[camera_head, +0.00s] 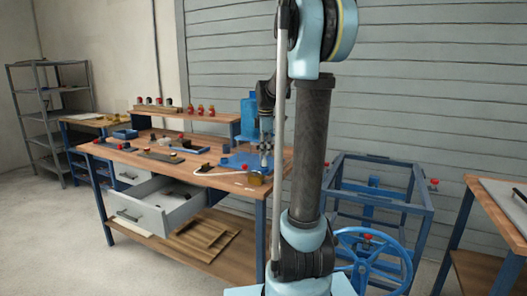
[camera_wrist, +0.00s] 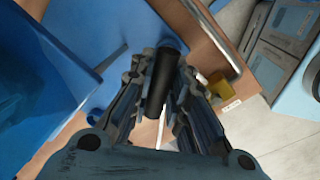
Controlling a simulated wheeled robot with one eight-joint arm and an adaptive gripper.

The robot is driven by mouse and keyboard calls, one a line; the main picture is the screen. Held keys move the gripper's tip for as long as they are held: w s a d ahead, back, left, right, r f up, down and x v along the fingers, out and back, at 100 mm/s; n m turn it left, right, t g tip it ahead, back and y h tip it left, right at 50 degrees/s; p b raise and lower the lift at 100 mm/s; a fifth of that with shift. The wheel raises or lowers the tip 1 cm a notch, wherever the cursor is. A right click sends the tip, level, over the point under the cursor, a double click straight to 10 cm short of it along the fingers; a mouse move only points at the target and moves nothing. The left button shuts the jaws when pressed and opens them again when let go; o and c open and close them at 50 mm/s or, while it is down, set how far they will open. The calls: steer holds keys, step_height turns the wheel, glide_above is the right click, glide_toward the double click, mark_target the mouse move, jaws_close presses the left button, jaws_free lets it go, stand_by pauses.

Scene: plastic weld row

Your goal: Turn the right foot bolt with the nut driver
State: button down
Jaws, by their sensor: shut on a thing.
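My gripper (camera_head: 266,150) is above the right end of the workbench, beside a blue machine (camera_head: 248,118) with a flat blue base (camera_head: 236,161). In the wrist view my gripper (camera_wrist: 158,85) is shut on a black cylindrical handle (camera_wrist: 162,78), which I take to be the nut driver. The handle lies lengthwise between the two fingers, over the blue base (camera_wrist: 120,25). The driver's tip and the right foot bolt cannot be made out in either view.
A yellow block (camera_head: 255,178) sits near the workbench's (camera_head: 215,181) front right corner. An open drawer (camera_head: 158,208) juts out below. Small red-topped parts (camera_head: 200,109) stand on the rear shelf. A blue frame with a handwheel (camera_head: 374,262) stands to the right.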

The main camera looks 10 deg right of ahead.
steer(key=m, duration=0.5)
steer(key=shift+m+h, duration=0.3)
steer(key=m, duration=0.4)
steer(key=shift+m+g+h, duration=0.3)
steer(key=m, duration=0.4)
steer(key=shift+m+g, duration=0.3)
steer(key=shift+m, duration=1.2)
steer(key=shift+s, duration=0.1)
steer(key=shift+m, duration=1.3)
steer(key=shift+f, duration=1.05)
